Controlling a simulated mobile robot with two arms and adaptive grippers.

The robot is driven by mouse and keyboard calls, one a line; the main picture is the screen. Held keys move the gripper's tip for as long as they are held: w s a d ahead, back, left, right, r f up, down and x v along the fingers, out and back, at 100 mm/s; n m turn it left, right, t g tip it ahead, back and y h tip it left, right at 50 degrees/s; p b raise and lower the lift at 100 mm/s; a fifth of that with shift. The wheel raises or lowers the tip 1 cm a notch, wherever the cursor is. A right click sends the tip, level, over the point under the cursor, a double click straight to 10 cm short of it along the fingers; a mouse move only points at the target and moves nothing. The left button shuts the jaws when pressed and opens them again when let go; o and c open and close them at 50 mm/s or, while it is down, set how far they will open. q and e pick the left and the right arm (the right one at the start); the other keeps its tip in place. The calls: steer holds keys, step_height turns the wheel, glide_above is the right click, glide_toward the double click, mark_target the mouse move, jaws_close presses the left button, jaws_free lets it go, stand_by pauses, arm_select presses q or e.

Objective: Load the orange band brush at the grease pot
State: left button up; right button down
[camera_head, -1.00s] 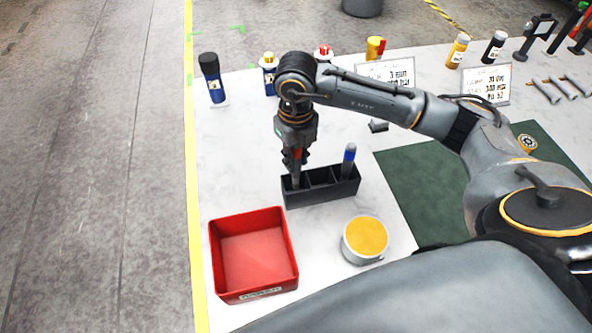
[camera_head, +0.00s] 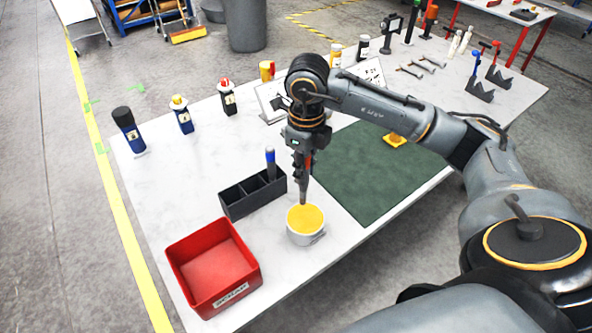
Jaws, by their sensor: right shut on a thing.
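My right gripper (camera_head: 303,168) is shut on a slim grey brush (camera_head: 303,192) that points straight down. A bit of orange-red shows beside the jaws, but I cannot make out a band on the handle. The grease pot (camera_head: 306,237), a pale cup filled with yellow-orange grease, stands on the table directly below. The brush's lower end overlaps the grease's far part in the picture; I cannot tell whether it touches. A black holder (camera_head: 236,202) with compartments stands to the left, with a blue-banded brush (camera_head: 270,160) upright in its right end. My left gripper is out of view.
A red bin (camera_head: 250,262) stands at the table's near left. A green mat (camera_head: 372,185) lies right of the pot. The white table between bottles and holder is clear.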

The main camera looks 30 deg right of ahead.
mark_target(307, 185)
steer(key=shift+s+d, duration=0.2)
steer(key=shift+d, duration=0.1)
steer(key=shift+d+f, duration=0.15)
steer(key=shift+f, duration=0.1)
steer(key=shift+w+f+b, duration=0.3)
steer(key=shift+f+b, duration=0.1)
steer(key=shift+f, duration=0.6)
steer(key=shift+s+f+b, duration=0.1)
steer(key=shift+f+b, duration=0.6)
steer(key=shift+f, duration=0.15)
steer(key=shift+f+b, duration=0.5)
steer(key=shift+f, duration=0.6)
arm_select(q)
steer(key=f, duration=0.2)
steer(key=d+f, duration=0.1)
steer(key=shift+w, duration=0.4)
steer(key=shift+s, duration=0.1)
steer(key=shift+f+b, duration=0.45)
arm_select(e)
steer(key=shift+f, duration=0.45)
